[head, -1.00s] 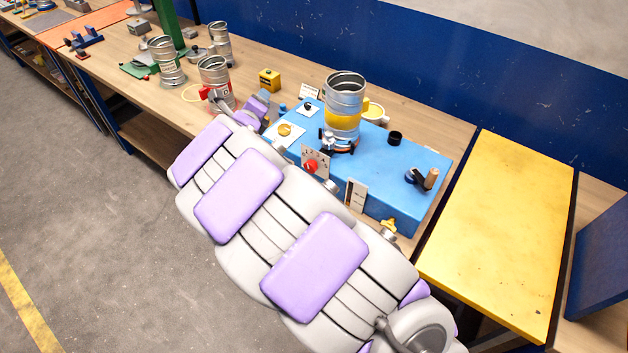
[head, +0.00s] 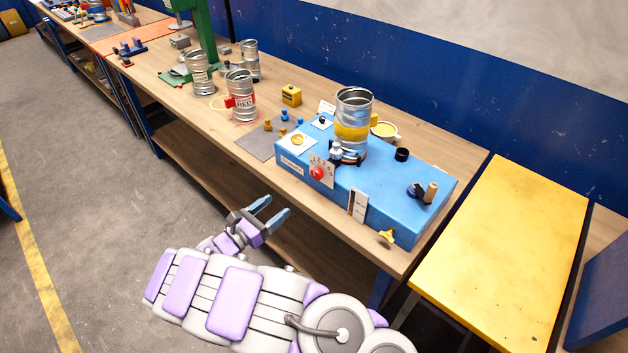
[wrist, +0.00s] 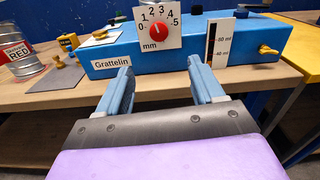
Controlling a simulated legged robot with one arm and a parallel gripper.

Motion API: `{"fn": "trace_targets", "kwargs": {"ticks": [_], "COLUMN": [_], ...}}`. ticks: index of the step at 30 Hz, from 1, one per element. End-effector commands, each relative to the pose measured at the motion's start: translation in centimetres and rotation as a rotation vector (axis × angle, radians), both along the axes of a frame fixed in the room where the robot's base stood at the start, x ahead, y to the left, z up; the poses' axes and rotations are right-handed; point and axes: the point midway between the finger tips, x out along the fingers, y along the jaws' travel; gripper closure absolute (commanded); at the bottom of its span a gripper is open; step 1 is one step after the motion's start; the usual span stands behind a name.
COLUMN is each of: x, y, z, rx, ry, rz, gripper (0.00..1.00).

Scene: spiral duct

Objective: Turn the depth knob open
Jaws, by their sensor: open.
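The depth knob (head: 318,173) is a red round knob on a white dial plate on the front of the blue machine (head: 385,195). In the wrist view the knob (wrist: 159,31) sits on a dial marked in mm from 0 to 5, with its white pointer up, near the middle of the scale. My gripper (head: 275,208) is open and empty, in front of the bench and below the machine, apart from the knob. In the wrist view its two blue fingers (wrist: 163,82) point toward the machine, with the dial beyond and above the gap between them.
A metal duct (head: 353,115) stands on the machine. A can labelled RED (head: 241,97) stands left on the bench. Floor in front is free.

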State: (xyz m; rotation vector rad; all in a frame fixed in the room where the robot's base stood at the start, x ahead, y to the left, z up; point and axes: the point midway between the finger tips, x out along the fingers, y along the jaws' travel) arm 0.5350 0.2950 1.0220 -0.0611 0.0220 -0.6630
Motion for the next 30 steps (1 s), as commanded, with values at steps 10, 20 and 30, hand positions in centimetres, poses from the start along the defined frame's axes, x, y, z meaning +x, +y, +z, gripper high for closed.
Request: {"fn": "trace_targets", "kwargs": {"ticks": [10,20,30], "x": [5.3,10.2,12.4], "y": [-4.6,-8.4,-9.8], "z": [-0.1,0.0,0.0], "rx": [0.005,0.003,0.000], "ry": [0.001,0.000,0.003], "rz": [-0.004,-0.003,0.000], "gripper": [0.33,0.33,0.33]}}
